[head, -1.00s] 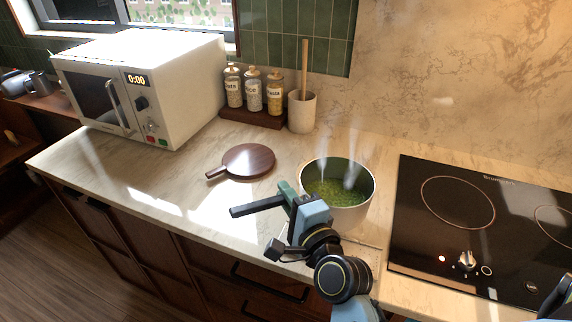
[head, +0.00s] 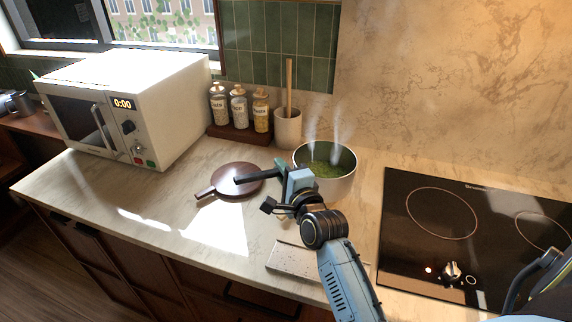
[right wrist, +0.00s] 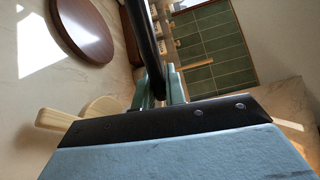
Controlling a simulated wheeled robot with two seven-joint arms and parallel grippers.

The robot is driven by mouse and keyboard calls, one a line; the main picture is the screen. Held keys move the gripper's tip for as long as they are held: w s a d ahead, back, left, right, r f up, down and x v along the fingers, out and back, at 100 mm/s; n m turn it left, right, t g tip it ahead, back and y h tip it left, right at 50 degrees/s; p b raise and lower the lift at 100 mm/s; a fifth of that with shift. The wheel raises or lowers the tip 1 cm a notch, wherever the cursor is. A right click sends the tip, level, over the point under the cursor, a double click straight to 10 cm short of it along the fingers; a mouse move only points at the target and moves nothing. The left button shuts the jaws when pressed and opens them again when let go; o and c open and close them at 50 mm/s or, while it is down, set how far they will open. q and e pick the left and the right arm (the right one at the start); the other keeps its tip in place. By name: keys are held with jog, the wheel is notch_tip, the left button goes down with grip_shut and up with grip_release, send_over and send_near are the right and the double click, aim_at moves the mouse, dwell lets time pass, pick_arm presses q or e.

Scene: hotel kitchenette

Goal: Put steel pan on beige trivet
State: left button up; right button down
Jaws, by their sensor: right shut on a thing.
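The steel pan (head: 338,188) has a pale outer wall and green, steaming food inside. It is behind my right gripper (head: 282,178), between the wooden board and the hob. My right gripper is shut on the pan's black handle (head: 252,179), which points left over the board. The handle also crosses the right wrist view (right wrist: 143,45). I cannot tell whether the pan's base touches the counter. A beige paddle-shaped piece, likely the trivet (right wrist: 96,108), shows in the right wrist view, partly hidden by my gripper; I cannot make it out in the head view. My left gripper is not in view.
A dark round board (head: 228,184) lies left of the gripper. A utensil crock (head: 288,130) and a jar rack (head: 238,133) stand at the wall. The microwave (head: 130,110) is left, the black hob (head: 420,250) right. A speckled slab (head: 292,262) lies near the front edge.

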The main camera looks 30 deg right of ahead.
jog(key=shift+f+b, duration=0.35)
jog(key=shift+f, duration=1.95)
jog(key=c, duration=1.5)
grip_release()
jog(key=shift+f, duration=0.15)
jog(key=shift+o, duration=0.2)
jog(key=s, duration=0.4)
jog(key=s+a, duration=0.1)
jog(key=s, duration=0.7)
jog(key=shift+a, duration=0.2)
